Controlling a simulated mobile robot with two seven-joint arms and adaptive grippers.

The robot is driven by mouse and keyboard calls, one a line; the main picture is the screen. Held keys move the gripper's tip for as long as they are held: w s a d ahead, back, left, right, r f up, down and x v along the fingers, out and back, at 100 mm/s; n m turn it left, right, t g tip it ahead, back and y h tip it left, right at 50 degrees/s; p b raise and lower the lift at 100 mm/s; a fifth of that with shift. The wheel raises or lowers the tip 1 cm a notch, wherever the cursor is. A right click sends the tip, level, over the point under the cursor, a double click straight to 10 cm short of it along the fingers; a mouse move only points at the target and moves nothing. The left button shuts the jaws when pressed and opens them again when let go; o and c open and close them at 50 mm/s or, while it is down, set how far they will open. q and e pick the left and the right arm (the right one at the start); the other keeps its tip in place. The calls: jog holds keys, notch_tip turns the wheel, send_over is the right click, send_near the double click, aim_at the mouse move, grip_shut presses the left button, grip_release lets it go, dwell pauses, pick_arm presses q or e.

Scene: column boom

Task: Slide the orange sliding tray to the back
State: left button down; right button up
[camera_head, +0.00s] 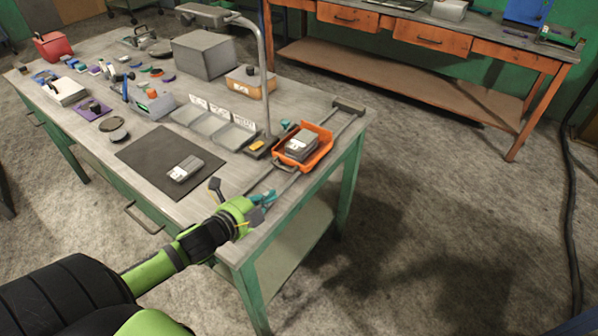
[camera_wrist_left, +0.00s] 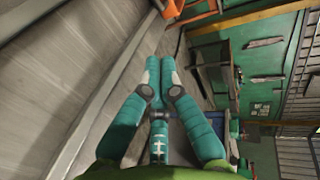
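The orange sliding tray (camera_head: 322,150) sits on two metal rails near the right end of the workbench, with a grey box-like item (camera_head: 301,144) inside it. A grey handle (camera_head: 284,166) is on its near side. My left gripper (camera_head: 266,198) is near the front ends of the rails, on the near side of the tray and apart from it. In the left wrist view its teal fingers (camera_wrist_left: 160,68) come together with nothing visible between them. An orange part, likely the tray (camera_wrist_left: 192,14), shows at the top there. My right gripper is out of view.
A lamp post (camera_head: 268,75) rises left of the tray, beside grey bins (camera_head: 210,124). A dark mat (camera_head: 145,160) with a grey item lies left of my gripper. A rail end stop (camera_head: 348,106) is at the back. The rails behind the tray look clear.

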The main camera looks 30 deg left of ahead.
pick_arm(q)
send_near(303, 171)
jog(key=p+x, duration=0.1)
jog(key=x, duration=0.4)
jog(key=shift+w+f, duration=0.1)
jog(key=shift+w+f+p, duration=0.1)
jog(key=shift+w+p, duration=0.2)
jog(key=shift+w, duration=0.35)
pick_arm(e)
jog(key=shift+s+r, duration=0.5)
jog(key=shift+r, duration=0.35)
